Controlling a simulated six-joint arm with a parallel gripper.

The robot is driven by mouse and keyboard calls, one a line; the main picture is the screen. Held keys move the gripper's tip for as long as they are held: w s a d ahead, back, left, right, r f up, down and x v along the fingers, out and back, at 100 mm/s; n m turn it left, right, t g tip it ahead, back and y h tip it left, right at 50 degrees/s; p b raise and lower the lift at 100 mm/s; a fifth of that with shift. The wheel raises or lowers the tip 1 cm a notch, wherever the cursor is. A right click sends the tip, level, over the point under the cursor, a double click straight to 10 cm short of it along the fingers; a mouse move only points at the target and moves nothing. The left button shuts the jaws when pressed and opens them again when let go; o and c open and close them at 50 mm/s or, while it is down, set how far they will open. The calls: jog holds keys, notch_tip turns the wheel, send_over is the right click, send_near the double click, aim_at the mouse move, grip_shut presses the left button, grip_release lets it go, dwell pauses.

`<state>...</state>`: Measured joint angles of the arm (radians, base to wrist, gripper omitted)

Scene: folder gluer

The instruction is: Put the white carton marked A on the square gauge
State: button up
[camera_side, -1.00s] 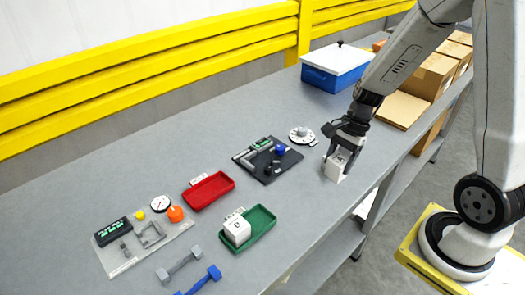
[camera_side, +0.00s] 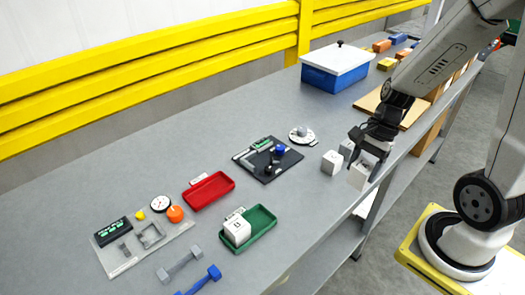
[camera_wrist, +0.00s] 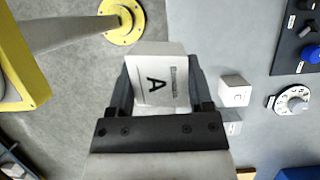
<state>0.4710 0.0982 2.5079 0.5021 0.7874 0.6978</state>
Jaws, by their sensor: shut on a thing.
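My gripper (camera_side: 368,152) is shut on the white carton marked A (camera_wrist: 160,85), whose black letter faces the wrist camera. In the side view the carton (camera_side: 360,175) hangs by the bench's front edge, slightly tilted. The wrist view shows floor behind it.
A green tray (camera_side: 262,219) holds a white carton; a red tray (camera_side: 208,190) is empty. A blue box with white lid (camera_side: 336,65) stands further back.

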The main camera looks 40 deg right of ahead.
dwell(0.4)
jog(key=w+a+f, duration=0.2)
jog(key=w+f, duration=0.1)
jog(key=w, duration=1.2)
jog(key=w+a+f, duration=0.2)
jog(key=w, duration=1.4)
jog(key=shift+f, duration=0.4)
jog(key=shift+a+f, duration=0.1)
jog(key=shift+f, duration=0.05)
jog(key=shift+f, duration=2.8)
